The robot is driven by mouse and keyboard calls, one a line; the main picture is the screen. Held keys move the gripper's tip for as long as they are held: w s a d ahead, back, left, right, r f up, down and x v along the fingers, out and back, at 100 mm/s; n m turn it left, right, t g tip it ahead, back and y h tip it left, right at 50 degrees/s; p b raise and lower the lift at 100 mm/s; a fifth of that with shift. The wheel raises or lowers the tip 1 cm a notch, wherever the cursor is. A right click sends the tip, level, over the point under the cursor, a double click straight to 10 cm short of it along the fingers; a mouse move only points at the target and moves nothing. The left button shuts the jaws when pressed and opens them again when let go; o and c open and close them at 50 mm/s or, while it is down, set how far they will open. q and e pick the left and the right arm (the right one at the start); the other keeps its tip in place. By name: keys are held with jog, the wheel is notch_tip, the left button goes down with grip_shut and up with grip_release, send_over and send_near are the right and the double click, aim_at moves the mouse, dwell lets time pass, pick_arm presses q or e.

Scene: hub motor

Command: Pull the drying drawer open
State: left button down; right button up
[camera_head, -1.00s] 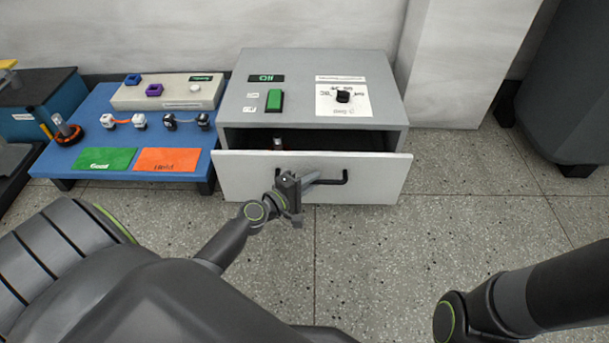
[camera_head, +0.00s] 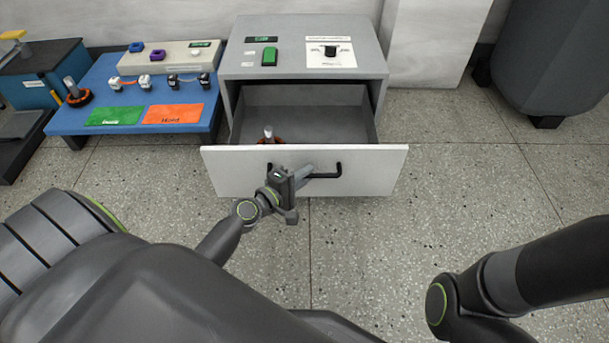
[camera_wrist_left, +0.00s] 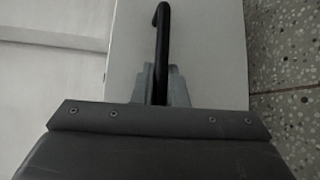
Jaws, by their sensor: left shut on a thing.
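The drying drawer (camera_head: 375,170) of the grey cabinet (camera_head: 378,68) stands well open, with its inside floor showing. A hub motor part with an orange base and a metal shaft (camera_head: 268,132) stands inside at the left, partly hidden by the drawer front. My left gripper (camera_head: 304,175) is at the drawer front, shut on the black bar handle (camera_head: 338,171). In the left wrist view the handle (camera_wrist_left: 162,40) runs between the two fingers (camera_wrist_left: 162,88). My right arm shows at the lower right, but its gripper is out of view.
A blue bench (camera_head: 75,118) on the left carries a green mat (camera_head: 114,115), an orange mat (camera_head: 173,114) and several small parts. A dark grey bin (camera_head: 550,60) stands at the back right. The speckled floor (camera_head: 470,190) is clear right of the drawer.

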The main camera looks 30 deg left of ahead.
pick_arm(q)
jog(key=shift+s, duration=0.1)
dwell(0.3)
jog(key=c, duration=1.5)
grip_release()
jog(key=shift+o, duration=0.2)
jog(key=shift+s, duration=0.1)
jog(key=b+v, duration=0.4)
jog(key=v, duration=1.3)
jog(key=shift+s+r, duration=0.1)
jog(key=shift+r, duration=0.05)
